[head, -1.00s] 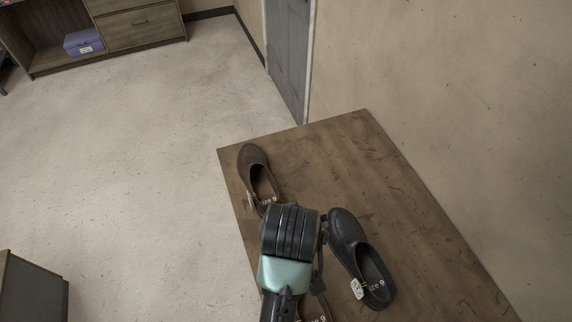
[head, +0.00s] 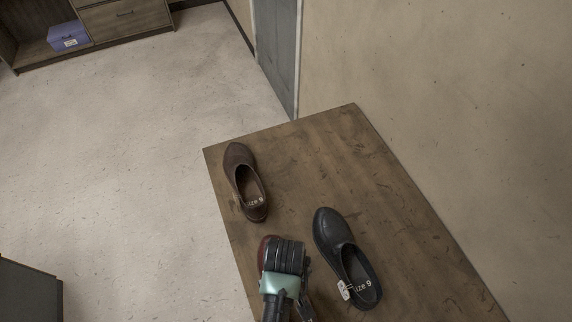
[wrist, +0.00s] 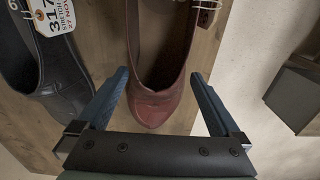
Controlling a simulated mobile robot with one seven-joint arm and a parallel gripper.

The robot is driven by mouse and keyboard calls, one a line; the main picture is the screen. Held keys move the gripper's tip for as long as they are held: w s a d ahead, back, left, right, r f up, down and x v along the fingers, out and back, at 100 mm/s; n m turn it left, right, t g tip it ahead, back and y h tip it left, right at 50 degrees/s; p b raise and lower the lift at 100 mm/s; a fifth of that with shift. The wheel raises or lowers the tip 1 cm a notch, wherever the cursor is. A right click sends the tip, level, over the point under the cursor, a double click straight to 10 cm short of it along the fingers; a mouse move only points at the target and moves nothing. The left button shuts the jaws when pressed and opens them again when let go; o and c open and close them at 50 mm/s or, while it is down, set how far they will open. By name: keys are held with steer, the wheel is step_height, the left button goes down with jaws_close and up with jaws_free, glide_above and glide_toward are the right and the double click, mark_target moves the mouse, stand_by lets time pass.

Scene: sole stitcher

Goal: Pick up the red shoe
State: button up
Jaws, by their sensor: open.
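The red shoe (wrist: 155,100) lies on the wooden table in the wrist view, its toe toward my gripper. My gripper (wrist: 160,85) is open, with one blue finger on each side of the shoe's toe and nothing held. In the head view my gripper (head: 284,250) is above the red shoe (head: 265,247) and hides most of it; only a dark red edge shows to the left. Whether the fingers are at the shoe's height, or touch it, I cannot tell.
A black shoe (head: 345,258) with a white tag lies close on the right, and a brown shoe (head: 244,182) lies farther back on the left. Both are on the wooden table (head: 300,150), whose back middle is clear. A wall (head: 420,100) stands to the right.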

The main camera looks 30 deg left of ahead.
steer(key=shift+f, duration=1.65)
steer(key=shift+w, duration=0.1)
steer(key=c, duration=1.5)
